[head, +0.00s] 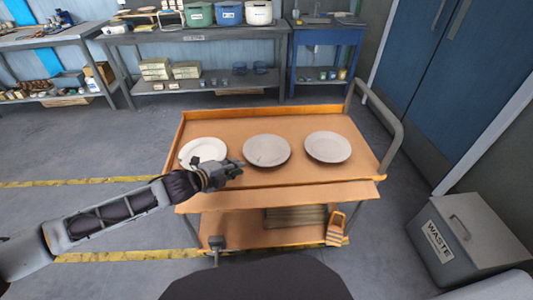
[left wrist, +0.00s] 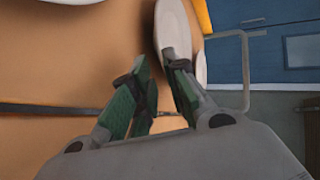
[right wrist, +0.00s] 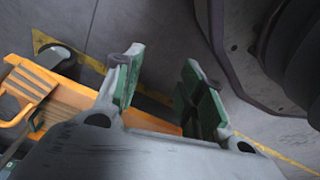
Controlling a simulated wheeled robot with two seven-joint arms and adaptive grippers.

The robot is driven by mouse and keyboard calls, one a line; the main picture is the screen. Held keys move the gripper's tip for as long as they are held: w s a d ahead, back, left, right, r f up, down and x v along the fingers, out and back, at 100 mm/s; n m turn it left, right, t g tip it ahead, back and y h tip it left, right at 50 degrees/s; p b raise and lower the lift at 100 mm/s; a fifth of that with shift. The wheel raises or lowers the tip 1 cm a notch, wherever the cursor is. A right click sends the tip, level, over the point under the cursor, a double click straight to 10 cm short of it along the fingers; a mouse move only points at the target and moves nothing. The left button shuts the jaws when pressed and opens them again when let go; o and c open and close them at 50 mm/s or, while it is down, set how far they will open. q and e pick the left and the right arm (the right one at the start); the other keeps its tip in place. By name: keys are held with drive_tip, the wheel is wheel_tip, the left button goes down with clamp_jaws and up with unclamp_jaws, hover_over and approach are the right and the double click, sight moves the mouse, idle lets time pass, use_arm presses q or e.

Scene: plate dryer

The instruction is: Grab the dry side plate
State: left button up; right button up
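Three round pale plates lie in a row on the top of the orange cart: a left plate (head: 203,150), a middle plate (head: 267,150) and a right plate (head: 328,146). I cannot tell from their look which is dry. My left gripper (head: 236,166) is low over the cart top, between the left and middle plates at their near side. In the left wrist view its fingers (left wrist: 160,66) are apart, with a plate (left wrist: 173,28) just beyond the tips; contact is unclear. My right gripper (right wrist: 162,62) is open and empty, and outside the head view.
The cart (head: 240,183) has a raised rim, a handle (head: 385,135) at right and a lower shelf. A grey waste bin (head: 465,240) stands to the right. Workbenches (head: 215,37) line the back.

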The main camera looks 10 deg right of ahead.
sight(250, 161)
use_arm(q)
drive_tip(key=shift+x, duration=1.2)
drive_tip(key=shift+b+x, duration=0.3)
drive_tip(key=shift+x, duration=0.5)
use_arm(e)
drive_tip(key=shift+w+a+r, duration=0.25)
drive_tip(key=shift+w+r, duration=0.05)
drive_tip(key=shift+r, duration=0.25)
drive_tip(key=shift+w+a+r, duration=0.2)
drive_tip(key=shift+w+r, duration=0.05)
drive_tip(key=shift+r, duration=0.3)
drive_tip(key=shift+s, duration=0.1)
use_arm(q)
drive_tip(key=shift+w+d, duration=0.1)
drive_tip(key=shift+w+d+f, duration=0.15)
drive_tip(key=shift+w+d, duration=0.05)
drive_tip(key=shift+d, duration=0.1)
drive_tip(key=shift+b+x, duration=0.5)
drive_tip(key=shift+x, duration=1.6)
use_arm(e)
drive_tip(key=shift+w+a+r, duration=0.15)
drive_tip(key=shift+a+r, duration=0.05)
drive_tip(key=shift+r, duration=0.4)
drive_tip(key=shift+w+a+r, duration=0.15)
drive_tip(key=shift+a+r, duration=0.05)
drive_tip(key=shift+r, duration=0.35)
drive_tip(key=shift+w+a+r, duration=0.15)
drive_tip(key=shift+a+r, duration=0.05)
drive_tip(key=shift+r, duration=0.4)
